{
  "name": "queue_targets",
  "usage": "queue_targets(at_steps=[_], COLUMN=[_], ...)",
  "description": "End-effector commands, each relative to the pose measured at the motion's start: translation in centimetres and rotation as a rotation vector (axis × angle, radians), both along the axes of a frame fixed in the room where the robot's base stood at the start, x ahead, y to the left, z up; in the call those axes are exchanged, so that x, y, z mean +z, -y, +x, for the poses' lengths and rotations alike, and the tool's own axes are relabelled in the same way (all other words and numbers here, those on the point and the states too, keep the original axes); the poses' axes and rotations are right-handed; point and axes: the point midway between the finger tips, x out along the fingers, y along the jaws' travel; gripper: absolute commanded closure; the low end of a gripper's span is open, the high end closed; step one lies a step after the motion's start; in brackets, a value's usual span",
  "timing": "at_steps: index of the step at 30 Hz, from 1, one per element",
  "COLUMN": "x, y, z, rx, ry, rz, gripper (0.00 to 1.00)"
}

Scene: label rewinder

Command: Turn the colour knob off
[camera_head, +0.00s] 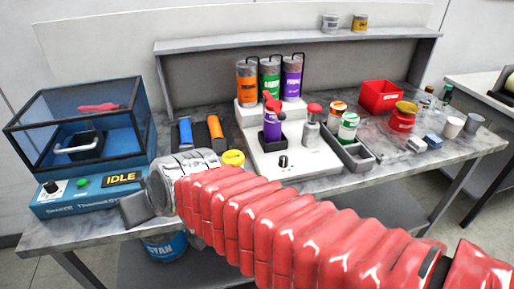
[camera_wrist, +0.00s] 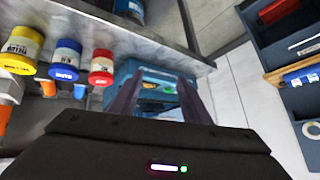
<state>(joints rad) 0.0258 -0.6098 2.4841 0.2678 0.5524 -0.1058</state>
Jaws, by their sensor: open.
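A white dispenser base (camera_head: 305,158) stands mid-bench and bears orange, green and purple canisters. A small black knob (camera_head: 283,161) is on its front; I cannot read its setting. Another black knob (camera_head: 51,187) is on the blue machine (camera_head: 120,187) at left, beside a green button and an IDLE display. My gripper (camera_head: 134,209) is near that machine's front right corner, left of the dispenser and apart from its knob. In the wrist view my gripper (camera_wrist: 157,82) is open, its fingers apart with nothing held. A blue object (camera_wrist: 150,88) shows beyond them, partly hidden.
My red-sleeved arm crosses the front of the bench. A yellow-lidded jar (camera_head: 233,158) is close to the wrist. A grey tray (camera_head: 355,153), red bin (camera_head: 380,96) and several jars fill the right side. A blue bucket (camera_head: 166,247) is under the bench.

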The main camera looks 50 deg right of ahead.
Motion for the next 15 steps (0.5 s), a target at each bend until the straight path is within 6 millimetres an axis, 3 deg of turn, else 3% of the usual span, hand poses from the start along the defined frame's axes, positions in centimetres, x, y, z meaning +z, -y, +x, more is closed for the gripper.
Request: queue_targets(at_steps=[3, 7, 11, 15], x=[-0.7, -1.3, -1.6, -1.7], y=[0.4, 1.5, 2.4, 2.6], z=[-3.8, -7.0, -8.6, -8.9], rx=[0.04, 0.051, 0.048, 0.046], ry=[-0.095, -0.181, -0.225, -0.235], rz=[-0.072, -0.142, -0.177, -0.184], gripper=[0.57, 0.57, 0.57, 0.57])
